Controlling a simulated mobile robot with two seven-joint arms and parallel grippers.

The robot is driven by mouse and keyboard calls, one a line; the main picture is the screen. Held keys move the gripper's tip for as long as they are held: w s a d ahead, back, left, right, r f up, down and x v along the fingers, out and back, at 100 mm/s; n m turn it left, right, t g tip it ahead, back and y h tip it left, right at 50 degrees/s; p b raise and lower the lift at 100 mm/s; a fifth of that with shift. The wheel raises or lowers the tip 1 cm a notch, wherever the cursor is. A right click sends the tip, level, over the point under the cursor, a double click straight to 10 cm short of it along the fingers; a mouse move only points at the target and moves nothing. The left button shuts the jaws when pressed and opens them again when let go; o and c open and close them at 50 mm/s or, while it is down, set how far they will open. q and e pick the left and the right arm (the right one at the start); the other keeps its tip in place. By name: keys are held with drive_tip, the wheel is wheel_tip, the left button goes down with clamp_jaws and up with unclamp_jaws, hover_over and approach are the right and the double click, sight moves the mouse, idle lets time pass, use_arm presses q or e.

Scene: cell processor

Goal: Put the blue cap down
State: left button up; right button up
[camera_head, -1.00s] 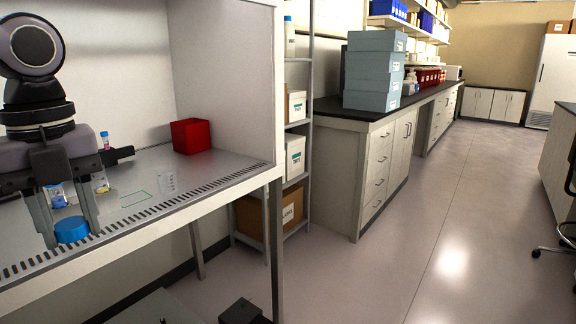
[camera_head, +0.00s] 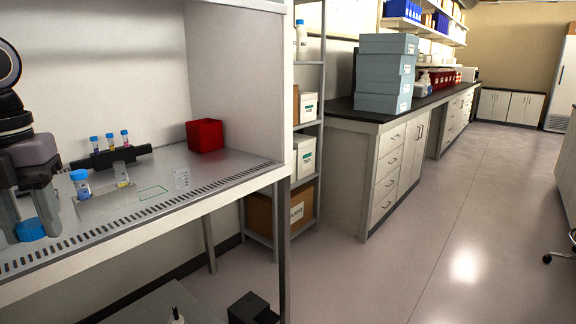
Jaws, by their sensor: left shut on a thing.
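My left gripper (camera_head: 30,222) is at the left edge of the head view, pointing down over the front of the hood's work surface (camera_head: 150,212). It is shut on the blue cap (camera_head: 32,229), which sits low between its fingertips. I cannot tell whether the cap touches the surface. A tube with a blue cap (camera_head: 81,184) stands just right of the gripper. My right gripper is not in view.
A dark rack (camera_head: 111,157) holds several colored-cap tubes at the back. An open vial with yellow contents (camera_head: 122,174), a clear cup (camera_head: 181,178) and a red bin (camera_head: 205,135) stand farther right.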

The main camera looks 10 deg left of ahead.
use_arm(q)
drive_tip(key=s+a+f+m+p, duration=0.2)
drive_tip(key=a+f+m, duration=0.1)
drive_tip(key=a+m, duration=0.2)
drive_tip(key=w+d+f+m+p, duration=0.2)
drive_tip(key=d+f+m+p, duration=0.15)
drive_tip(key=f+m, duration=0.95)
drive_tip(key=w+d+r+m+p, duration=0.1)
drive_tip(key=w+d+m, duration=0.2)
drive_tip(key=d+m, duration=0.7)
drive_tip(key=w+d+r+m+p, duration=0.1)
drive_tip(key=w+d+m, duration=0.3)
drive_tip(key=d+m, duration=0.6)
drive_tip(key=shift+d+m+p, duration=0.2)
drive_tip(key=shift+m+p, duration=0.5)
drive_tip(key=shift+m, duration=1.8)
